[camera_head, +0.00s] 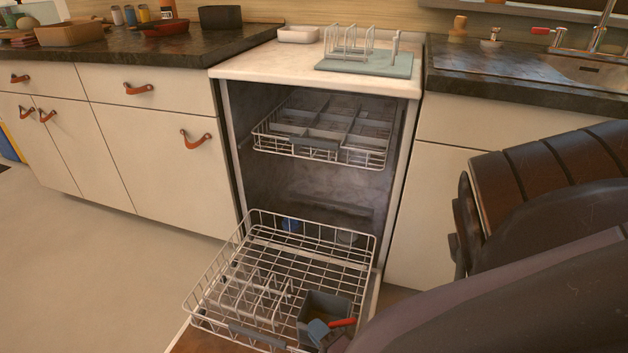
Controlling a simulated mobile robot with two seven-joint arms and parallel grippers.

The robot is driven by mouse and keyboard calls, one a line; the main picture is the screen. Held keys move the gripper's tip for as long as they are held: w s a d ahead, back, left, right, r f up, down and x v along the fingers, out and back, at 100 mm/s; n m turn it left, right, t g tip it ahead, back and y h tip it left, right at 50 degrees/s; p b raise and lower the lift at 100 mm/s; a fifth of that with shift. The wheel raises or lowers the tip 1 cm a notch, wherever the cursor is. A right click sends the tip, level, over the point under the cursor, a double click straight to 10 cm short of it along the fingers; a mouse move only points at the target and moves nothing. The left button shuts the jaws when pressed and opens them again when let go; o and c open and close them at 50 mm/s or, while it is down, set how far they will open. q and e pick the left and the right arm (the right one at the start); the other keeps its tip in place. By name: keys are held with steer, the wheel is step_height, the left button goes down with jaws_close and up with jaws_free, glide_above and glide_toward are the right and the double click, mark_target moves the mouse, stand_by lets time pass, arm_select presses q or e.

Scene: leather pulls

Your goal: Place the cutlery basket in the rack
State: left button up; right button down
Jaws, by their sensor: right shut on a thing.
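The cutlery basket (325,301) is a dark grey open box. It shows inside the outline of the pulled-out lower rack (262,238), at the front right corner. I cannot tell whether its bottom rests on the wires. My right gripper (329,327) is at the basket's near edge and shut on it. A blue-grey piece and an orange-red piece show there. My own dark arm hides much of the gripper and the rack's front right corner. My left gripper is out of view.
White tines (254,295) stand at the rack's front left; the rest of its floor is mostly bare. The upper rack (325,135) is partly out above. A blue round thing (290,224) shows at the lower rack's back. Counters flank the dishwasher. Open floor lies left.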

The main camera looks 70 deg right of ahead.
steer(key=shift+f, duration=0.2)
steer(key=c, duration=1.1)
jaws_free()
steer(key=shift+r, duration=0.1)
steer(key=shift+s+a, duration=0.15)
steer(key=shift+s, duration=0.1)
arm_select(q)
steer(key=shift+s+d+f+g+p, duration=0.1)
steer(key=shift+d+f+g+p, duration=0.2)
steer(key=shift+p, duration=0.45)
arm_select(e)
steer(key=v, duration=0.7)
